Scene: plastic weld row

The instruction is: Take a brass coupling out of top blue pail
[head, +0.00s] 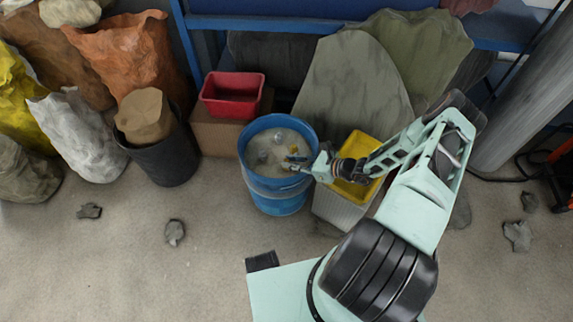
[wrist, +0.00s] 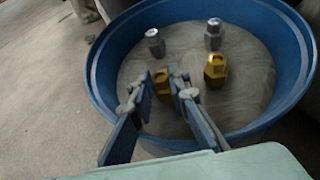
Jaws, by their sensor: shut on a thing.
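The blue pail (head: 277,188) stands upright in the middle of the head view, and its rim (wrist: 97,70) fills much of the wrist view. My gripper (head: 294,160) reaches into the pail from the right. In the wrist view my gripper (wrist: 160,82) is shut on a brass coupling (wrist: 161,78), partly hidden by the fingers. Another brass coupling (wrist: 215,68) stands to its right, apart from the fingers. Two silver-grey fittings (wrist: 155,43) (wrist: 213,35) stand farther back on the pail's grey inner surface.
A red bin (head: 230,108) sits on a cardboard box (head: 215,139) left of the pail. A yellow bin (head: 366,139) stands close on the right, under my arm. A dark bin (head: 165,165) holding a brown bag stands farther left. The floor in front is mostly clear.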

